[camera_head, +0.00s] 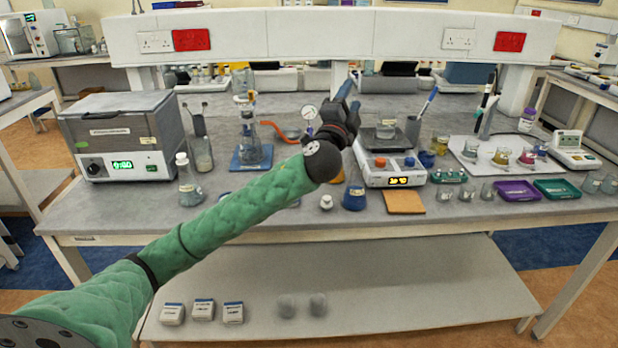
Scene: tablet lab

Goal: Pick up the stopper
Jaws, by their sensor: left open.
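A small white stopper-like piece (326,202) stands on the bench near its front edge, left of a dark blue flask (354,198). Another pale stopper (181,158) sits in the neck of a conical flask (189,188) at the left. I cannot tell which one the task means. My left arm crosses the bench from the lower left. Its dark gripper (347,92) is open, beyond and above both stoppers, left of the balance, and touches neither. The arm hides part of the middle of the bench. My right gripper is not in view.
A grey heating box (122,135) stands at the left. The balance (392,175) carries a glass beaker. An orange-brown mat (403,202), a purple tray (517,190) and a green tray (556,189) lie to the right. The front edge left of the stopper-like piece is mostly clear.

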